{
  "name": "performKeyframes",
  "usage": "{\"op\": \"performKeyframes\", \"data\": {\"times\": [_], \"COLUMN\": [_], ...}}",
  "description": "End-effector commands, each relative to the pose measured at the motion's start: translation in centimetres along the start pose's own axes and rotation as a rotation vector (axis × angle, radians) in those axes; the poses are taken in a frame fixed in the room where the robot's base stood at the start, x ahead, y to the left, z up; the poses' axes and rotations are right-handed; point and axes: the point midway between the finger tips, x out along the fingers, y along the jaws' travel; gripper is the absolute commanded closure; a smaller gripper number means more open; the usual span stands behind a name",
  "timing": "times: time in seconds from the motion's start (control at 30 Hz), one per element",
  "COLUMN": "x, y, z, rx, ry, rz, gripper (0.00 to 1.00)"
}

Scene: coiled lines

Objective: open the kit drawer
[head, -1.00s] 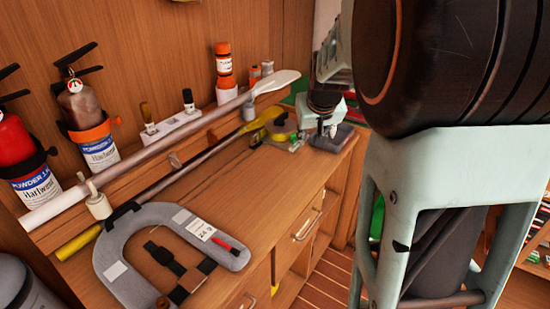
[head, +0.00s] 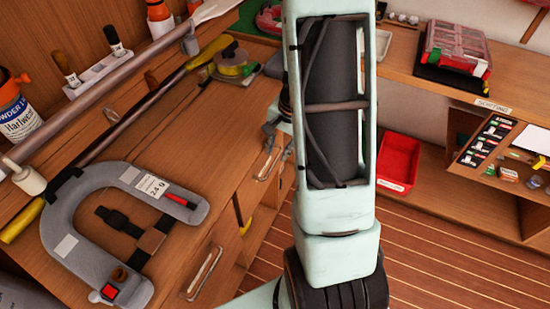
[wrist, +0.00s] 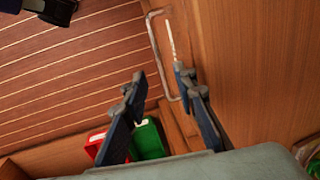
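Wooden drawer fronts with pale metal loop handles run along the bench in the head view. One handle (head: 207,272) is low at the front and another (head: 268,160) is farther back, beside my arm. No label shows which is the kit drawer. In the wrist view, a long loop handle (wrist: 156,52) stands on a wooden front (wrist: 235,60) that looks shut. My gripper (wrist: 158,77) is open and empty, with its two fingers apart. The handle's lower end shows between the fingertips; I cannot tell whether they touch it. My arm hides most of the gripper in the head view.
The bench top holds a grey horseshoe lifebuoy (head: 65,225), a paddle (head: 110,95) and a yellow-ended pole (head: 130,120). A red bin (head: 398,162) sits on a low shelf behind my arm. The striped floor (head: 440,245) is clear at right.

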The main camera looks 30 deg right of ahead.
Motion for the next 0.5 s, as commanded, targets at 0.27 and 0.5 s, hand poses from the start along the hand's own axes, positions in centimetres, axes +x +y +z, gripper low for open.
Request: {"op": "performKeyframes", "data": {"times": [0.27,0.5], "x": [4.0,4.8], "y": [0.1,0.0], "z": [0.0,0.0], "rx": [-0.001,-0.001], "ry": [0.000,0.001], "rz": [0.001,-0.001], "gripper": [0.74,0.74]}}
